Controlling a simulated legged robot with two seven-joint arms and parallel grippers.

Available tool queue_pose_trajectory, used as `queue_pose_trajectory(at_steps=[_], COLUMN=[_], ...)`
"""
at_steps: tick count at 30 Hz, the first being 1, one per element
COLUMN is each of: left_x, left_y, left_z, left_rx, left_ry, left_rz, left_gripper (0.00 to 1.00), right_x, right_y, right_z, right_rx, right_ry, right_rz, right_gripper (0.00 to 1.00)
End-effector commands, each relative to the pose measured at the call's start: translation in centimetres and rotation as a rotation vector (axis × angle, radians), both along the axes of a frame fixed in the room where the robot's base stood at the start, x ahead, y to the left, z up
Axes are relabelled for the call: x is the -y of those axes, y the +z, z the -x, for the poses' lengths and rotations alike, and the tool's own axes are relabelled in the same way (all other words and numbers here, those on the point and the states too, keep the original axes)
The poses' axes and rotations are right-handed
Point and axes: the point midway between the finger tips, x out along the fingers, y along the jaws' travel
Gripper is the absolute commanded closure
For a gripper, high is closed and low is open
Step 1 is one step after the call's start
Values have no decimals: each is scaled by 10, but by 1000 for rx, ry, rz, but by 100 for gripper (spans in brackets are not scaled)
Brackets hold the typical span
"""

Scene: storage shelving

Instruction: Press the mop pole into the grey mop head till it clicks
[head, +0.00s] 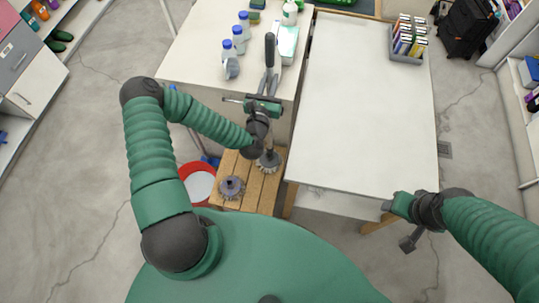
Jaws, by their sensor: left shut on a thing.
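My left gripper (262,104) is shut on the dark mop pole (270,52), above the wooden stool. The pole's upper part points away from me. Its lower part runs behind my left wrist towards a grey round bristled mop head (268,162) on the stool. The pole's lower end looks to be at or just above this head; I cannot tell whether it is seated. A second round bristled head (231,187), darker and slightly purple, lies apart to the left on the stool. My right gripper (393,204) is by the white table's front right corner, its jaw opening unclear.
The slatted wooden stool (246,203) stands beside a red and white bucket (198,184). Bottles with blue caps (238,38) stand on the left white table. The right white table (361,100) is mostly clear, with a grey bin of boxes (408,57) at its far right.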

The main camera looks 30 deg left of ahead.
Motion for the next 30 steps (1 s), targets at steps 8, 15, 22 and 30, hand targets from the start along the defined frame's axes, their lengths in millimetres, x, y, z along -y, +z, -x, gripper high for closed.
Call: queue_pose_trajectory(at_steps=[8,15,22,30], left_x=[-5,-3,-4,-5], left_y=[-1,-1,-4,-10], left_z=[0,0,0,0], left_rx=[1,2,1,1], left_ry=[0,0,0,0], left_rz=[0,-1,0,0], left_gripper=[100,100,100,100], right_x=[0,0,0,0], right_y=[-4,-3,-6,-12], right_z=[0,0,0,0], right_rx=[0,0,0,0], right_ry=[0,0,0,0], right_rz=[0,0,0,0], right_gripper=[46,46,46,46])
